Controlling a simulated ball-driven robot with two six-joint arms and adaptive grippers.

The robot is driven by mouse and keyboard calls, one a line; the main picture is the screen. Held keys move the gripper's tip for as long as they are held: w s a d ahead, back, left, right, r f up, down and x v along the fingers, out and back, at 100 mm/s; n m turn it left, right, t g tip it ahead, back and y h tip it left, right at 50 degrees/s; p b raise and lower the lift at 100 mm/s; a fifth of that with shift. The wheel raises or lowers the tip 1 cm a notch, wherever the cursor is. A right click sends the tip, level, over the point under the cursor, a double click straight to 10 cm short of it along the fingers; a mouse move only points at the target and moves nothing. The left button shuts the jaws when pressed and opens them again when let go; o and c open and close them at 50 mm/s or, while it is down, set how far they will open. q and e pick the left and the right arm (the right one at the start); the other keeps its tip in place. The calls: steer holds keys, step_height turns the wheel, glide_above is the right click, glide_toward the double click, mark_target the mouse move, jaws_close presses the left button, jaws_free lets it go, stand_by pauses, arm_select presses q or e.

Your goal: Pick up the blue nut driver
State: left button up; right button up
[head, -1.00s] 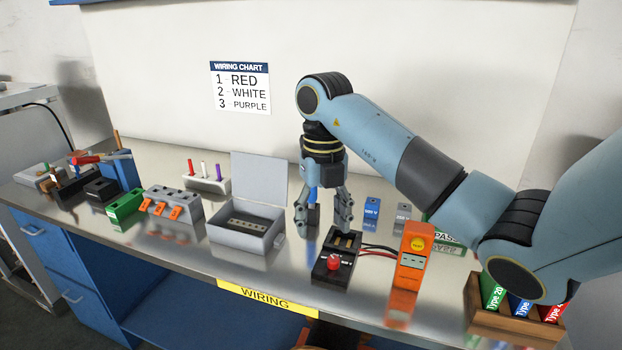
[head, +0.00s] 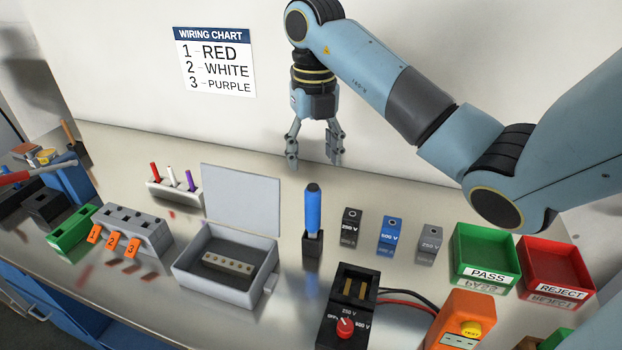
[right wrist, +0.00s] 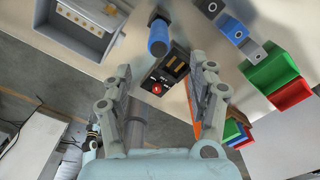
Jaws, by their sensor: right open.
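The blue nut driver (head: 312,212) stands upright in a small black holder (head: 312,244) on the bench, right of the open grey box. Its blue handle (right wrist: 158,38) shows near the top of the right wrist view. My right gripper (head: 314,158) is open and empty, with its fingers pointing down. In the head view it appears above the driver, against the back wall and bench edge. In the right wrist view its spread fingers (right wrist: 163,80) lie below the driver's handle, apart from it. My left gripper is not in view.
The open grey box (head: 225,262) stands left of the driver. Black, blue (head: 391,236) and grey voltage blocks stand to its right. A black unit with a red knob (head: 345,318), an orange tester (head: 462,320), and PASS (head: 487,278) and REJECT (head: 556,290) bins lie further right.

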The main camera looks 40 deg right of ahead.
mark_target(313, 186)
step_height(313, 186, down, 5)
steer(key=b, duration=0.4)
steer(key=shift+s+a+r+b, duration=0.15)
steer(key=shift+b, duration=0.15)
steer(key=shift+f+b, duration=0.3)
steer(key=shift+f, duration=0.3)
step_height(313, 186, down, 4)
steer(key=shift+f+p, duration=0.1)
steer(key=shift+p, duration=0.4)
steer(key=shift+f, duration=0.15)
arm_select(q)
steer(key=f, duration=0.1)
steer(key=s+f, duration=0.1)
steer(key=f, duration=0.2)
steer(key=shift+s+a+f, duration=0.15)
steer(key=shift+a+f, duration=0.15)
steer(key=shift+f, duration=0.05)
arm_select(e)
steer(key=shift+c, duration=0.8)
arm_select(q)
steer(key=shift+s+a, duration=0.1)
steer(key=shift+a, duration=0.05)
arm_select(e)
jaws_close()
